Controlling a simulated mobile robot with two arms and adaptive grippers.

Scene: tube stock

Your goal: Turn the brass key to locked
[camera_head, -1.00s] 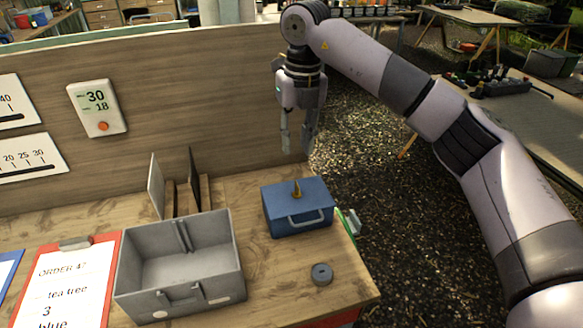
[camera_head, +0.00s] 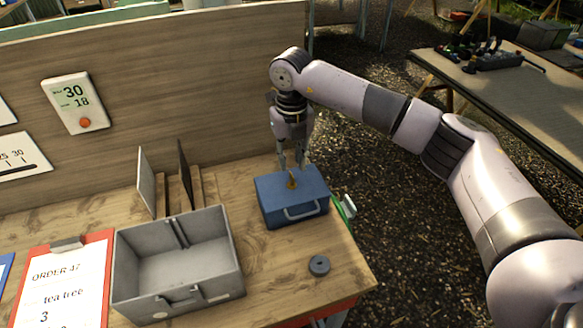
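The brass key (camera_head: 292,184) stands on the top of the blue box (camera_head: 310,203), near the middle of its lid. The box sits at the right end of the wooden table, with a grey handle on its front. My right gripper (camera_head: 293,168) points down over the box, its fingers apart and its tips at or just above the key. I cannot tell whether the fingers touch the key. The key is small and partly hidden by the fingers. My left gripper is not in view.
A grey open bin (camera_head: 180,262) stands left of the box. A dark round disc (camera_head: 319,265) lies in front of the box. Upright plates in a wooden rack (camera_head: 196,186) stand behind the bin. A wooden panel (camera_head: 210,80) closes off the back.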

